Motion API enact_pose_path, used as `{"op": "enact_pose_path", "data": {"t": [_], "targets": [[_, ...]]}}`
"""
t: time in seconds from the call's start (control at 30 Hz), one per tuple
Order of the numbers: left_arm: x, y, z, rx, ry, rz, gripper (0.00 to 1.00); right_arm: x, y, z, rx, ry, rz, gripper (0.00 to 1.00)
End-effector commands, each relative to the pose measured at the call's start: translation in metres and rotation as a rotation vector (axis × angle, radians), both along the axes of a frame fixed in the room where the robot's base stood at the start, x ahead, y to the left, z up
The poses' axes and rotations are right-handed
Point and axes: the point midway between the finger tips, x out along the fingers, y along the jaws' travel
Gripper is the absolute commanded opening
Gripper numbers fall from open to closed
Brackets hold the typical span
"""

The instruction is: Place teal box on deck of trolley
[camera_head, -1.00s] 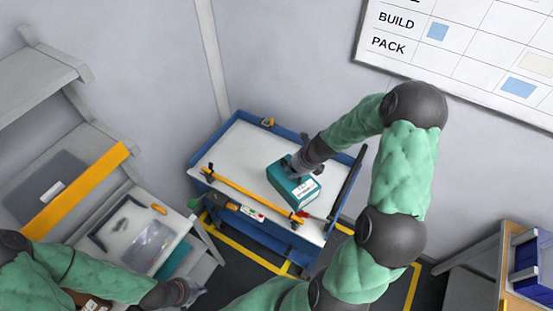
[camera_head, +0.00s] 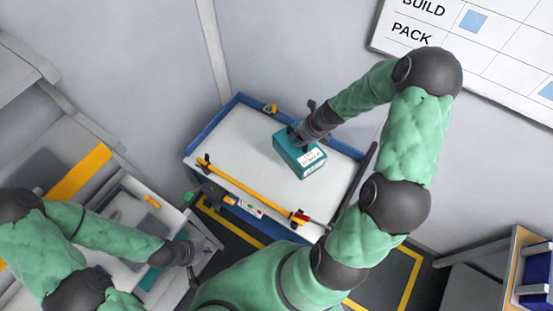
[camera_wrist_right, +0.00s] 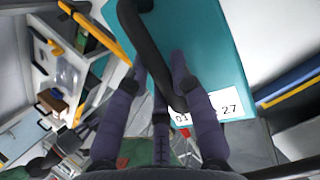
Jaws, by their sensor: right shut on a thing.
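The teal box (camera_head: 289,153) with a white label is over the white deck (camera_head: 235,135) of the blue-edged trolley, near its middle right. I cannot tell whether its underside touches the deck. My right gripper (camera_head: 297,134) is at the top of the box, shut on its dark handle. In the right wrist view the teal box (camera_wrist_right: 205,30) fills the upper middle, and the right gripper's fingers (camera_wrist_right: 158,66) lie either side of the black handle. My left gripper (camera_head: 198,247) is beside the shelf at lower left; its fingers are too small to read.
A yellow bar (camera_head: 245,187) runs along the deck's front side, with a dark bar (camera_head: 355,185) at its right end. A shelf rack with an orange edge (camera_head: 80,172) stands at left. Blue bins (camera_head: 537,270) stand at lower right. The deck's left part is clear.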

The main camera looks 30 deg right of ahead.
Motion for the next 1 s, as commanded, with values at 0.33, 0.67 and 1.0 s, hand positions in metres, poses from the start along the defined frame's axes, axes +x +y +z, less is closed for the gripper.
{"op": "enact_pose_path", "data": {"t": [0.33, 0.67, 1.0], "targets": [[0.0, 0.0, -0.022, 0.0, 0.0, 0.0, 0.0, 0.001, -0.001, -0.021, -0.003, -0.004, -0.001, 0.0], [0.0, 0.0, -0.064, 0.0, 0.0, 0.0, 0.0, 0.001, -0.001, -0.063, -0.003, -0.004, -0.001, 0.0], [0.0, 0.0, -0.091, 0.0, 0.0, 0.0, 0.0, 0.001, -0.001, -0.089, -0.004, -0.005, -0.002, 0.0]]}}
